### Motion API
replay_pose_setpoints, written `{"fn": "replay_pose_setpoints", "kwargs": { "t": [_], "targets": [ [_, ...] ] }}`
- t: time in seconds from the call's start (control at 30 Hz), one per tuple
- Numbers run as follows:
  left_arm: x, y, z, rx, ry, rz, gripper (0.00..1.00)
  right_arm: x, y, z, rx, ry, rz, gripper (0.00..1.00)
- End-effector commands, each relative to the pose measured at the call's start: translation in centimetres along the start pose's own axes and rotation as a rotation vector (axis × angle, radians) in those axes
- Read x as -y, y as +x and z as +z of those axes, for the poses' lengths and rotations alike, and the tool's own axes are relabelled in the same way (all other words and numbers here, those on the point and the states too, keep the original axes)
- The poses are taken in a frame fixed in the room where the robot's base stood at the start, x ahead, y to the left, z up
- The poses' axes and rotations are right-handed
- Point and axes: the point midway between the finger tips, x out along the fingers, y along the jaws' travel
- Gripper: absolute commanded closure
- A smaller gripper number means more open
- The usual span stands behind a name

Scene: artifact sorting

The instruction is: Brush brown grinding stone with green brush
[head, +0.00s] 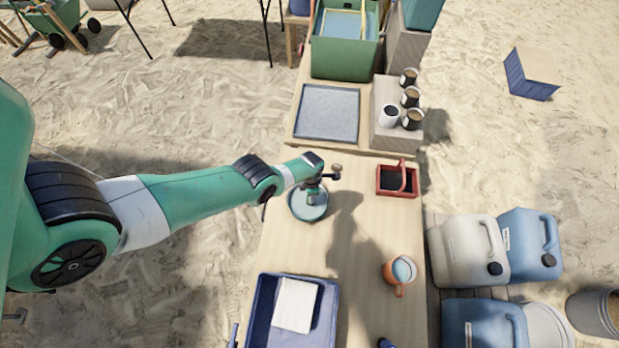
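My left gripper (316,187) points down over a round grey-green dish (308,211) on the wooden table, and it hides part of that dish. I cannot tell whether its fingers are open or shut, or whether they hold anything. A small brown lump (337,168) shows just right of the gripper's wrist; it may be the brown grinding stone, but it is too small to tell. I cannot make out a green brush. My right gripper is not in view.
A red carrier (384,181) and an orange mug (389,275) stand at the right of the table (345,258). A blue tray (265,318) with a white cloth (295,305) lies in front. A grey tray (327,112) and several cups stand behind. The table's middle is clear.

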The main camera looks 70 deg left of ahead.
Motion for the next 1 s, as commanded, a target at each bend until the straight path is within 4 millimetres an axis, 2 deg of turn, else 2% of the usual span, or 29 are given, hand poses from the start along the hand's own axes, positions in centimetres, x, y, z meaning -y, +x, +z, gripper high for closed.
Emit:
{"fn": "replay_pose_setpoints", "kwargs": {
  "t": [0.23,0.4,0.57,0.8,1.0],
  "targets": [
    [-0.3,-0.2,-1.7,-0.001,-0.002,-0.001,1.0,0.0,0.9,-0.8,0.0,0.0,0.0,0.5],
    [-0.5,0.0,-2.1,0.0,-0.001,0.0,1.0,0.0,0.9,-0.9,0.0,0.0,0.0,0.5],
    [-0.4,0.2,-1.8,0.0,0.0,0.0,1.0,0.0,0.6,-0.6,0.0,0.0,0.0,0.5],
    [0.0,0.5,-0.1,0.001,0.001,0.0,1.0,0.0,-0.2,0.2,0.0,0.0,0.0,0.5],
    [0.1,0.3,0.1,0.001,0.0,-0.001,1.0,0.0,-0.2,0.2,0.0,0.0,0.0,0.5]
  ]
}}
